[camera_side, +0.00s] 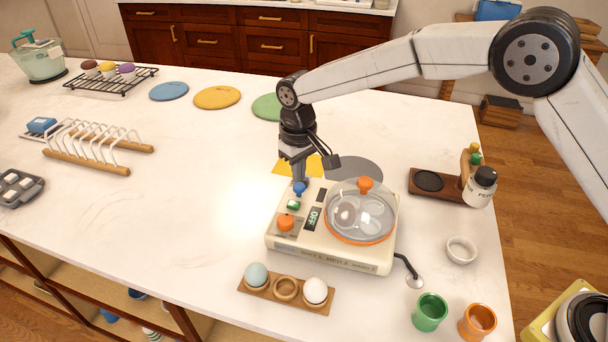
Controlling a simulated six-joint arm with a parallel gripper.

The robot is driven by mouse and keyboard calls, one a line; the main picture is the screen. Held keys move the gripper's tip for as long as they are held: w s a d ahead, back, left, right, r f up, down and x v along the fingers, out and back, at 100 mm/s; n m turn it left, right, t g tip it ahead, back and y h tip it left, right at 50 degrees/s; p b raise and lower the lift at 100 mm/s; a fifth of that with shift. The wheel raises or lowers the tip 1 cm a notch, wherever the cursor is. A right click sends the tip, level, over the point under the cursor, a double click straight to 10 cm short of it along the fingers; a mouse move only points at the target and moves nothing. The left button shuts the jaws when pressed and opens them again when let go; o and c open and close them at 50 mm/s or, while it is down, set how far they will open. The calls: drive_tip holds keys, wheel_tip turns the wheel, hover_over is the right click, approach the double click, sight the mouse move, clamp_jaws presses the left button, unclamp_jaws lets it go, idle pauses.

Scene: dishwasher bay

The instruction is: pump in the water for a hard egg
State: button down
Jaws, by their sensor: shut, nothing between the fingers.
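The egg cooker (330,258) is a cream box at the right middle of the counter. Its clear domed lid (362,210) with an orange knob covers the round orange-rimmed pan. A blue button (299,188) stands at the cooker's back left corner, with a green button (293,205), an orange knob (286,222) and a small display (314,218) near it. My gripper (298,178) is shut and empty, pointing down right at the blue button; I cannot tell whether it touches. A wooden egg holder (285,289) in front holds a bluish egg (257,274) and a white egg (315,290).
Green (430,311) and orange (478,321) cups and a small white bowl (461,249) stand right of the cooker. A wooden tray (433,185) with a pepper jar (480,187) is behind them. A toast rack (98,148) is at left. The counter between is clear.

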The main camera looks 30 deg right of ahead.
drive_tip(key=shift+f, duration=1.4)
idle(0.5)
drive_tip(key=shift+r, duration=1.7)
drive_tip(key=shift+f, duration=1.7)
idle(0.8)
drive_tip(key=shift+r, duration=1.7)
drive_tip(key=shift+f, duration=0.1)
